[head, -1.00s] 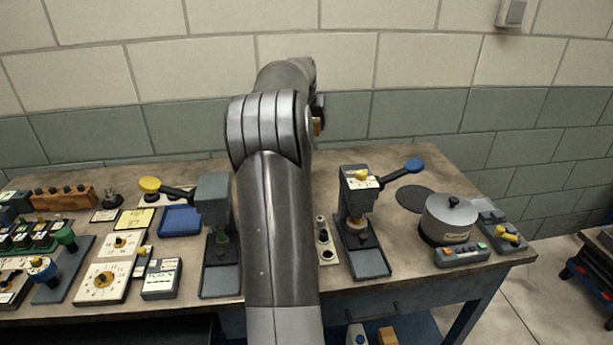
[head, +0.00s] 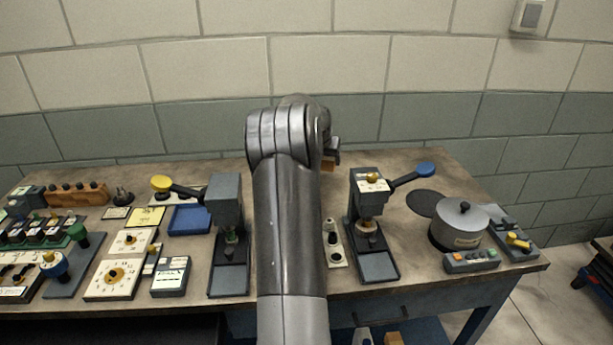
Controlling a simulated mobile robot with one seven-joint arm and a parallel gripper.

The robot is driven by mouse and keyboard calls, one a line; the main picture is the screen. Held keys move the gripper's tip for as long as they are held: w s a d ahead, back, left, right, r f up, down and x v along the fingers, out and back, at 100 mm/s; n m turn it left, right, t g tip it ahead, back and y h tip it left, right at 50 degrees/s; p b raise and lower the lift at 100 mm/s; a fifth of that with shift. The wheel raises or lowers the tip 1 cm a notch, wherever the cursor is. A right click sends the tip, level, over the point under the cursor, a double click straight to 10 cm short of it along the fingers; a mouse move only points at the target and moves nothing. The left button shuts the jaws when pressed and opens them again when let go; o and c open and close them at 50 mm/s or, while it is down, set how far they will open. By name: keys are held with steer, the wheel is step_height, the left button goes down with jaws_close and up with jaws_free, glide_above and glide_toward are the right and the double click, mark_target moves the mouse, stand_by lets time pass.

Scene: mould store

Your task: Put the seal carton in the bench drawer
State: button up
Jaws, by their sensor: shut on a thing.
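My arm reaches over the bench, and my gripper (head: 334,149) shows only in part behind the wrist, near the wall side. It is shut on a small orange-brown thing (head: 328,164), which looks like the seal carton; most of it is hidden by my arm. The bench drawer (head: 415,303) is in the front of the bench at the right, with a dark handle, and looks shut. My gripper is well above and behind it.
The bench (head: 420,250) carries two lever presses (head: 228,230) (head: 368,225), a round lidded pot (head: 458,224), a blue tray (head: 188,220) and several dials and switch boxes at left. Other items stand on a lower shelf.

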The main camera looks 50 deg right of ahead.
steer(key=w+f, duration=0.1)
steer(key=w, duration=0.1)
steer(key=w+a+f, duration=0.1)
steer(key=w+f, duration=0.1)
steer(key=w, duration=0.1)
steer(key=w+f, duration=0.2)
steer(key=w, duration=0.1)
steer(key=shift+w+a, duration=0.15)
steer(key=shift+a, duration=0.15)
steer(key=shift+f, duration=2)
steer(key=shift+f, duration=0.1)
steer(key=o, duration=1.1)
steer(key=shift+o, duration=0.2)
